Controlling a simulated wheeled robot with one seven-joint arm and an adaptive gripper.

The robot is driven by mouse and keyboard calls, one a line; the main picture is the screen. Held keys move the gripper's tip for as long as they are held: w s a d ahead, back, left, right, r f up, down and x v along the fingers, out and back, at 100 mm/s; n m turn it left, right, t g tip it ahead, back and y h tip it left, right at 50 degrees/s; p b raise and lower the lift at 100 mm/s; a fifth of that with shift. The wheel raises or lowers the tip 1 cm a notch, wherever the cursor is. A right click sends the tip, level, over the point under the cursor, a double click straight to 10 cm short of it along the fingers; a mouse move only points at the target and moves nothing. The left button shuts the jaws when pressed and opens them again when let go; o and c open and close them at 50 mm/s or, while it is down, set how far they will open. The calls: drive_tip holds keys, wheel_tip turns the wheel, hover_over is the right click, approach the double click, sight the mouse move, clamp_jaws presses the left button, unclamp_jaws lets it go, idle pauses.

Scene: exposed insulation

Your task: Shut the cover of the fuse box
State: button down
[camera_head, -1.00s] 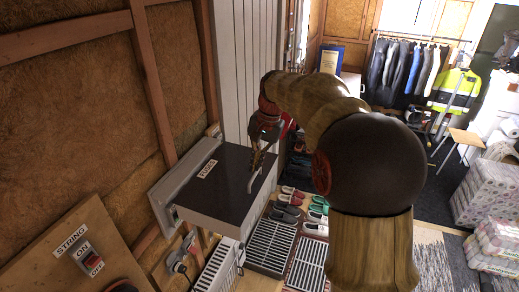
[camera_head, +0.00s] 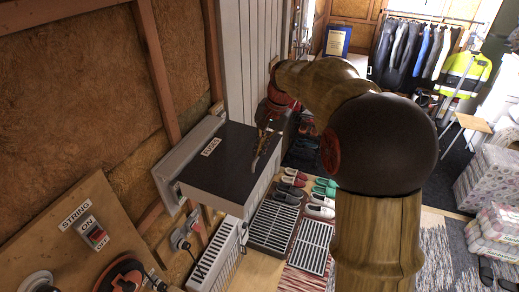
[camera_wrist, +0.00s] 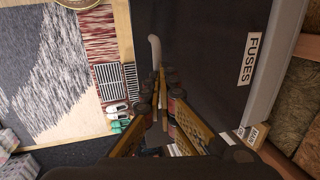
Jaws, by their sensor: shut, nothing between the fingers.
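The fuse box cover (camera_head: 225,165) is a dark panel with a pale edge and a FUSES label (camera_head: 211,146). It juts out from a grey frame (camera_head: 180,165) on the insulated wall, standing open. In the wrist view the dark cover (camera_wrist: 205,60) fills the middle and right. A pale curved handle (camera_wrist: 155,48) shows just beyond my fingertips. My gripper (camera_head: 260,152) is over the outer edge of the cover, close to the handle. In the wrist view my gripper (camera_wrist: 162,77) is shut and empty; whether it touches the handle I cannot tell.
A white radiator (camera_head: 218,258) and wall sockets (camera_head: 183,235) are below the cover. A STRING switch board (camera_head: 95,235) is at the lower left. Shoes (camera_head: 290,187) and grates (camera_head: 272,224) lie on the floor beyond. Wrapped packs (camera_head: 490,180) stand at right.

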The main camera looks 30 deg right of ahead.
sight(265, 171)
drive_tip(key=f+t+y+b, duration=0.1)
drive_tip(key=f+b, duration=0.2)
drive_tip(key=b, duration=0.1)
drive_tip(key=f+t+y+b, duration=0.1)
drive_tip(key=f+b, duration=0.3)
drive_tip(key=b, duration=0.1)
drive_tip(key=f+t+b, duration=0.1)
drive_tip(key=f+b, duration=0.2)
drive_tip(key=b, duration=0.2)
drive_tip(key=shift+s+d+f+t+y, duration=0.25)
drive_tip(key=shift+s+f+t+y, duration=0.1)
drive_tip(key=shift+t+y, duration=0.05)
drive_tip(key=w+a+f+t+y+b, duration=0.1)
drive_tip(key=w+a+f+t+b, duration=0.1)
drive_tip(key=w+a+f+b, duration=0.3)
drive_tip(key=w+a+f+t+y+b, duration=0.2)
drive_tip(key=w+a+f+b, duration=0.3)
drive_tip(key=f+b, duration=0.8)
drive_tip(key=shift+w+f+b, duration=0.3)
drive_tip(key=shift+w+b, duration=1.05)
drive_tip(key=shift+b, duration=1.2)
